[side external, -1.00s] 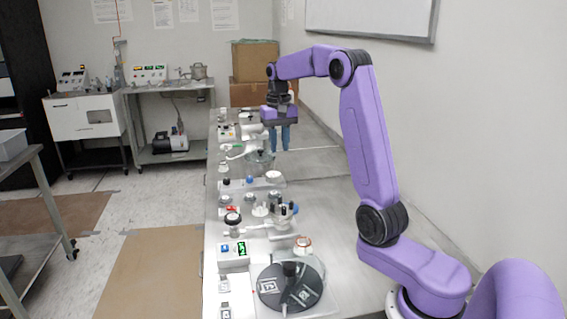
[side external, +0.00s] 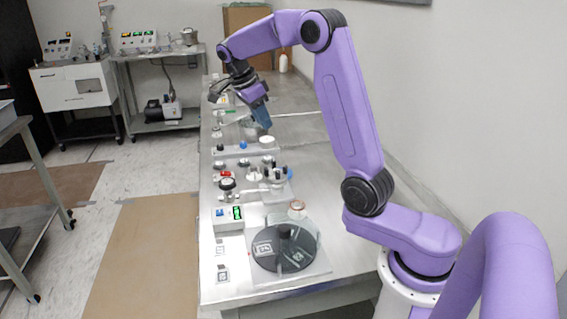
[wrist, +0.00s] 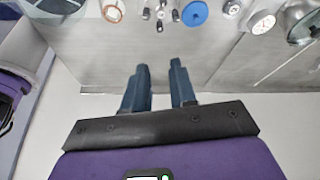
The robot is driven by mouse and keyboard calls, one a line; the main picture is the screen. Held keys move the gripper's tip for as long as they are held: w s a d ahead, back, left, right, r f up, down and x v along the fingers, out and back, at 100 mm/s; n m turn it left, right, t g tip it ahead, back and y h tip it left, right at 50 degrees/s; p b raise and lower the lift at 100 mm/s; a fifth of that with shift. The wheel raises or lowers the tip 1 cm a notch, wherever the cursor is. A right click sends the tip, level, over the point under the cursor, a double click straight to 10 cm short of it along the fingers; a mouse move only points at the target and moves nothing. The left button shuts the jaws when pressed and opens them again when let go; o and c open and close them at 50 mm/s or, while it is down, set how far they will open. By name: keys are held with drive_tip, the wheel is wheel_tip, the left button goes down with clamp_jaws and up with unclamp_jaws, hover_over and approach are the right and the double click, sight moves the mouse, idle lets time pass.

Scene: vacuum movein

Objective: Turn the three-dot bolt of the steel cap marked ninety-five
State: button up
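I cannot pick out a steel cap marked ninety-five or a three-dot bolt; any such marks are too small to read. Several small fittings stand in rows on the steel bench. The wrist view shows a blue round cap (wrist: 194,13), small metal knobs (wrist: 160,13), an orange-rimmed round cap (wrist: 113,10) and a round white-faced dial (wrist: 262,21). My gripper (wrist: 159,64) has its two blue fingers apart with nothing between them. In the side view my gripper (side external: 264,126) is tilted above the bench, behind a white round cap (side external: 267,142).
A black disc (side external: 268,262) with printed labels lies on the near bench. A blue knob (side external: 243,145) and a red switch (side external: 226,174) are farther back. The bench's right side (side external: 325,190) is mostly clear.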

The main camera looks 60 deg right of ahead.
sight(285, 165)
drive_tip(key=x, duration=1.7)
drive_tip(key=shift+s+d+f, duration=0.1)
drive_tip(key=shift+d+f, duration=0.05)
clamp_jaws()
